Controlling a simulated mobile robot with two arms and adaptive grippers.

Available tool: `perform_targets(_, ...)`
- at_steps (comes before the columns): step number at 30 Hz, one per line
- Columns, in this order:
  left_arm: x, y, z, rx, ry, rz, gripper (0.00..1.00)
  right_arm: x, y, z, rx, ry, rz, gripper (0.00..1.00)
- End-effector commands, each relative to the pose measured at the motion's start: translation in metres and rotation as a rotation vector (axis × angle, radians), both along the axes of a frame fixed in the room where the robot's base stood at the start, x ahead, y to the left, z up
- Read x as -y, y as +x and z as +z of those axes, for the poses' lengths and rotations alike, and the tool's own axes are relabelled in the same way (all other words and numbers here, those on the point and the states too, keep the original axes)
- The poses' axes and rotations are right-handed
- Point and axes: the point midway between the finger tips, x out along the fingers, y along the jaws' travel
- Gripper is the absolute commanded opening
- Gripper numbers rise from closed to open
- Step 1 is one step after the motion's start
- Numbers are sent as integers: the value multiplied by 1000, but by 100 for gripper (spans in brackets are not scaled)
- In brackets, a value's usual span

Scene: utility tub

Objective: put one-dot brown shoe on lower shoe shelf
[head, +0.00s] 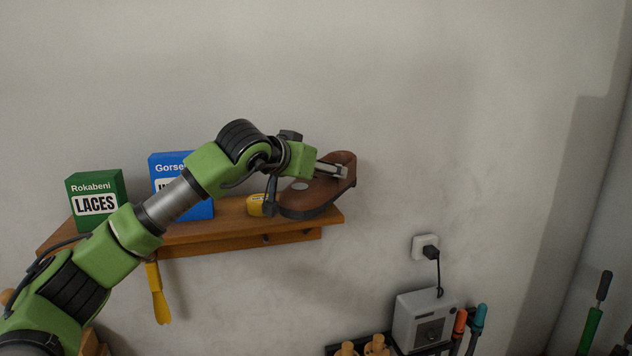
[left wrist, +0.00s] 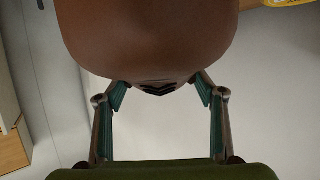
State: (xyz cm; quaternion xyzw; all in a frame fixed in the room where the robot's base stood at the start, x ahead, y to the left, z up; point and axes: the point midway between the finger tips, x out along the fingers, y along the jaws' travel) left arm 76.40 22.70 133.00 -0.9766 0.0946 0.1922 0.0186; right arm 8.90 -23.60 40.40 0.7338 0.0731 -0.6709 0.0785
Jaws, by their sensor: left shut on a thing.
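A brown shoe (head: 322,192) with a pale oval mark on its side is at the right end of the wooden wall shelf (head: 240,231). I cannot tell whether it touches the shelf. My left gripper (head: 343,171) is shut on the shoe at its raised right end. In the left wrist view the shoe (left wrist: 150,40) fills the upper middle, and the fingers of my left gripper (left wrist: 158,92) reach its near edge from both sides. I cannot make out the lower shoe shelf in either view. My right gripper is out of view.
A yellow shoehorn-like tool (head: 157,295) hangs below. A grey box (head: 425,319), plug (head: 426,247) and handled tools (head: 470,325) are at lower right.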

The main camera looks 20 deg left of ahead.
Motion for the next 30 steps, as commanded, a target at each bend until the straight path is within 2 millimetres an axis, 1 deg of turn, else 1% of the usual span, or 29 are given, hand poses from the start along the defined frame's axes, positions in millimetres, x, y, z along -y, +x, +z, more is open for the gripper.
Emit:
perform_targets(2,-8,2,-6,0,0,3,29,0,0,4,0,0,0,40)
perform_targets(3,-9,3,-12,-1,1,2,29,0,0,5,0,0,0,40)
perform_targets(6,-7,3,-28,-1,1,1,29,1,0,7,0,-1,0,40)
perform_targets(9,-7,2,-36,2,2,0,29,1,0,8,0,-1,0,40)
perform_targets(16,-7,2,-38,2,0,1,29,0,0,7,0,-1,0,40)
perform_targets(17,-7,2,-40,-3,1,2,71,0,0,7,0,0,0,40)
perform_targets(18,-7,2,-40,-3,1,2,80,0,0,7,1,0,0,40)
perform_targets(27,-7,2,-39,-2,1,1,80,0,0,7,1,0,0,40)
perform_targets(30,-8,-1,-38,-1,1,2,80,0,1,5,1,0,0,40)
